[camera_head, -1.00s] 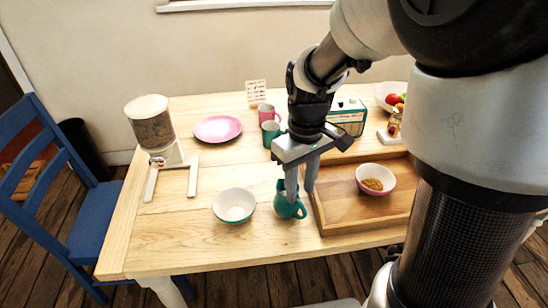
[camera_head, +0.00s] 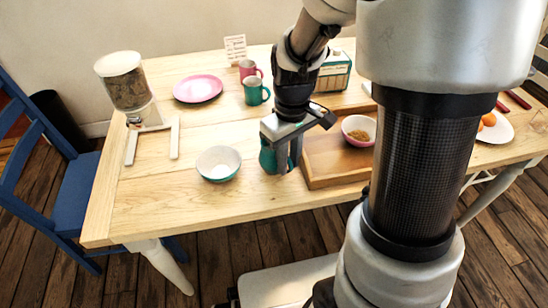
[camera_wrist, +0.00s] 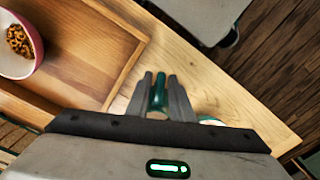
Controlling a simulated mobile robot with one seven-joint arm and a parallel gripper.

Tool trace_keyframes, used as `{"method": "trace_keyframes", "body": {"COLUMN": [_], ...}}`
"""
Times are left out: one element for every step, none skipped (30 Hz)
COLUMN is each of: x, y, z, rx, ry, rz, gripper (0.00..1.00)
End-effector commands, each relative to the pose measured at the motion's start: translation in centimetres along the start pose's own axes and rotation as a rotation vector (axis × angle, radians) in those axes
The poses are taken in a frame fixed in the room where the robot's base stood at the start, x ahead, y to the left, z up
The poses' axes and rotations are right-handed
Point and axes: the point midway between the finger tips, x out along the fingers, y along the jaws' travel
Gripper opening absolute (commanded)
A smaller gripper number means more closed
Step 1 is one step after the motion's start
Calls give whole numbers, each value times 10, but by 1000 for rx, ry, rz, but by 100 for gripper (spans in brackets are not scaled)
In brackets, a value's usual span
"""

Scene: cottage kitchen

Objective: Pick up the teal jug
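The teal jug (camera_head: 267,158) is upright at the front of the wooden table, between a bowl and a wooden tray, partly hidden behind my gripper (camera_head: 289,160). In the wrist view a narrow teal part of the jug (camera_wrist: 158,98) sits between the two fingers of my gripper (camera_wrist: 160,82). The fingers are close together, one on each side of it, and look shut on it. Most of the jug's body is hidden in the wrist view. I cannot tell whether its base touches the table.
A bowl (camera_head: 218,163) stands left of the jug. The wooden tray (camera_head: 325,181) with a pink bowl (camera_head: 358,130) of food is close on the right. Teal (camera_head: 256,92) and pink (camera_head: 248,69) mugs, a pink plate (camera_head: 198,88) and a radio (camera_head: 335,72) stand farther back. The table's front-left is clear.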

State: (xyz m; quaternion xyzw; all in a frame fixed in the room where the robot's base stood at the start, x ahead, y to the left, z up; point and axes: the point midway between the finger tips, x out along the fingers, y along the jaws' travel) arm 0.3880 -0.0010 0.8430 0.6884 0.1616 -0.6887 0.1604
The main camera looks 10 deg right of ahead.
Motion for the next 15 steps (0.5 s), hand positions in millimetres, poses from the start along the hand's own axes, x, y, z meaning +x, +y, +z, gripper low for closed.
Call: {"method": "trace_keyframes", "body": {"x": [0, 0, 0, 0, 0, 0, 0, 0, -1, -1, -1, -1, -1, -1, -1], "y": [0, 0, 0, 0, 0, 0, 0, 0, 0, 0, 0, 0, 0, 0, 0], "z": [0, 0, 0, 0, 0, 0, 0, 0, -1, -1, -1, -1, -1, -1, -1], "rx": [0, 0, 0, 0, 0, 0, 0, 0, 0, 0, 0, 0, 0, 0, 0], "ry": [0, 0, 0, 0, 0, 0, 0, 0, 2, 2, 2, 2, 2, 2, 2], "rz": [0, 0, 0, 0, 0, 0, 0, 0, 1, 1, 1, 1, 1, 1, 1], "gripper": [11, 6, 0, 0, 0, 0, 0, 0, 0, 0, 0, 0, 0, 0, 0]}}
